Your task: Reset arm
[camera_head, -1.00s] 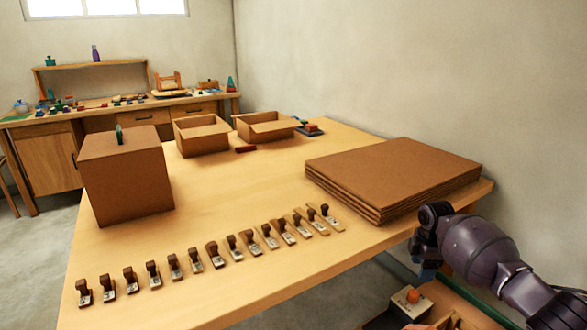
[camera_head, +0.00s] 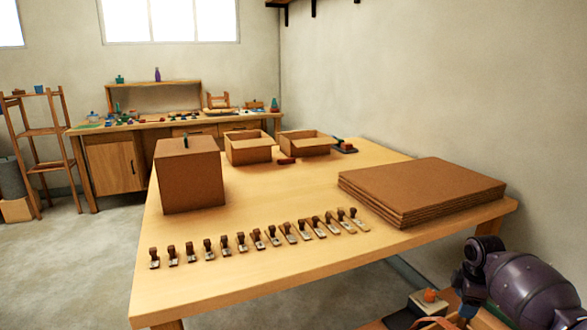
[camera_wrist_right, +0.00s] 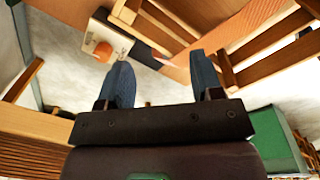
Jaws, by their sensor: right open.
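My right arm comes in at the lower right of the head view, beside the right end of the wooden table (camera_head: 250,262). My right gripper (camera_head: 462,302) hangs low there, off the table edge, partly cut off by the frame. In the right wrist view the right gripper (camera_wrist_right: 162,82) has its two blue-grey fingers wide apart, with nothing between them. Below it show wooden slats, grey floor and a white block with an orange knob (camera_wrist_right: 103,49). My left gripper is not in view.
On the table are a row of several stamps (camera_head: 258,239), a closed cardboard box (camera_head: 190,178), two open cardboard boxes (camera_head: 250,150) (camera_head: 306,145) and a stack of cardboard sheets (camera_head: 420,190). A cluttered workbench (camera_head: 112,165) and a shelf rack (camera_head: 42,132) stand behind. Floor at left is clear.

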